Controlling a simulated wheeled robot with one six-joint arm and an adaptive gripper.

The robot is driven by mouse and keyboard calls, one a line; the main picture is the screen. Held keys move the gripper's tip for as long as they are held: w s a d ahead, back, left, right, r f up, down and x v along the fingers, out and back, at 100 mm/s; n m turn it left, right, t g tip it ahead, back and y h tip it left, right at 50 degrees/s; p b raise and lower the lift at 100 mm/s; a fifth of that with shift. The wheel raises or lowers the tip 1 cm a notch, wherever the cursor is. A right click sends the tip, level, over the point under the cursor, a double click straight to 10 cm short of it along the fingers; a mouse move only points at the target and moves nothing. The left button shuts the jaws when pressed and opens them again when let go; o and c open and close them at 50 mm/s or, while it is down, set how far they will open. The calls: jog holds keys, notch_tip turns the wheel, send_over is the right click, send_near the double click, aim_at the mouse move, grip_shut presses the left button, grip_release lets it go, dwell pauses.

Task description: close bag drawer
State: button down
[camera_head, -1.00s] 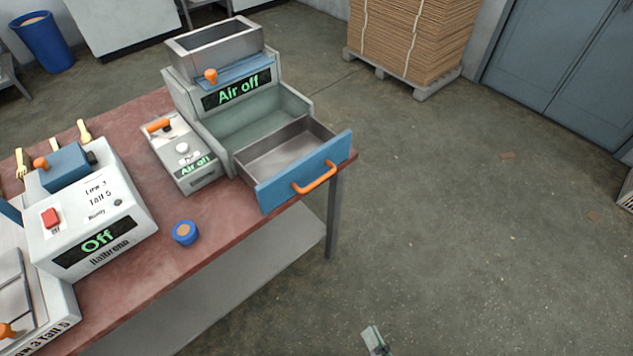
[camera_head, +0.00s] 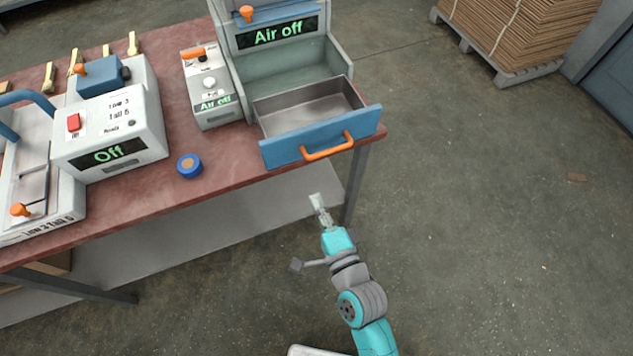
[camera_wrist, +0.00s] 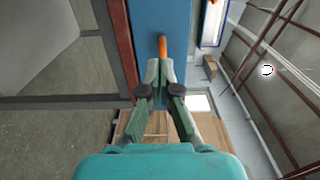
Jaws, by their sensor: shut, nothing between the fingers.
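The bag drawer (camera_head: 290,152) has a blue front and an orange handle (camera_head: 328,147). It is pulled out of the grey-green machine (camera_head: 290,75) at the table's right end, and its metal inside looks empty. My gripper (camera_head: 316,203) is below and in front of the drawer front, apart from it in the head view. In the wrist view my gripper (camera_wrist: 160,68) points toward the blue drawer front (camera_wrist: 160,18), with the orange handle (camera_wrist: 163,45) just beyond the fingertips. The fingers are together with nothing between them. Whether they touch the handle is unclear.
The red table (camera_head: 225,170) has a lower shelf (camera_head: 230,220) and a leg near my arm. A blue round tub (camera_head: 190,166), an air control box (camera_head: 210,90) and a white machine (camera_head: 110,130) stand on it. The floor at right is open.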

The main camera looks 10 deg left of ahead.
aim_at(293, 150)
jog(key=x, duration=1.3)
jog(key=shift+a, duration=0.1)
jog(key=shift+w+a+r, duration=0.1)
jog(key=shift+w+a, duration=0.1)
jog(key=shift+w, duration=0.15)
jog(key=x, duration=1.3)
jog(key=shift+w+a, duration=0.25)
jog(key=shift+w, duration=0.05)
jog(key=shift+w+a, duration=0.15)
jog(key=shift+w, duration=0.15)
jog(key=shift+r, duration=0.1)
